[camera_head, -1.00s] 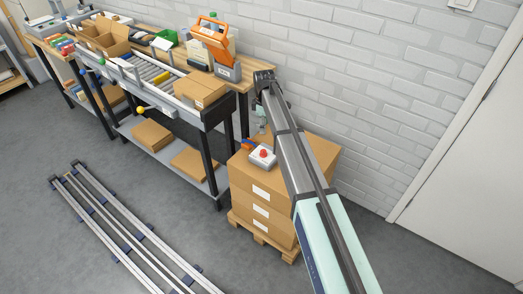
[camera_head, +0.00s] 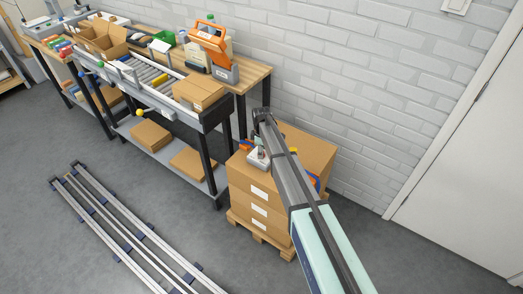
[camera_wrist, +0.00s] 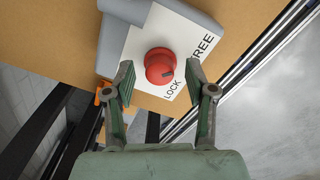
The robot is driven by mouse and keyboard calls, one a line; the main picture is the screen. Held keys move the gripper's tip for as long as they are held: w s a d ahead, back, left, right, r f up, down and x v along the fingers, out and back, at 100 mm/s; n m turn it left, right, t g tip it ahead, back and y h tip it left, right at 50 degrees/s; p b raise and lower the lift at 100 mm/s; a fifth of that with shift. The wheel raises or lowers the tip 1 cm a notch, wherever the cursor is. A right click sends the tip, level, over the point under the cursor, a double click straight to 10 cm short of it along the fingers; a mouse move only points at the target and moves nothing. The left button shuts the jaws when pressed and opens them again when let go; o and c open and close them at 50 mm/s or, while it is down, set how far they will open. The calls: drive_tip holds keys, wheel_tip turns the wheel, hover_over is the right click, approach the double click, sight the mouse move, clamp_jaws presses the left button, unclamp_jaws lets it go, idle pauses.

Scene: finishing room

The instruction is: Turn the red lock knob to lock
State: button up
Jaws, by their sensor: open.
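The red lock knob (camera_wrist: 157,62) sits on a white plate (camera_wrist: 150,35) with the words LOCK and FREE beside it. A dark mark on the knob lies on its lower right, on the side of the lettering; I cannot tell exactly which word it points to. My gripper (camera_wrist: 160,76) is open in the wrist view, one finger left and one right of the knob, with visible gaps on both sides. In the head view my gripper (camera_head: 262,145) is over the small pale lock housing (camera_head: 256,162), and the knob is hidden there.
The housing rests on stacked cardboard boxes (camera_head: 248,196) on a wooden pallet (camera_head: 262,241). Floor rails (camera_head: 130,235) lie at lower left. The floor at right is clear.

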drive_tip(key=shift+f, duration=0.15)
drive_tip(key=shift+c, duration=0.4)
clamp_jaws()
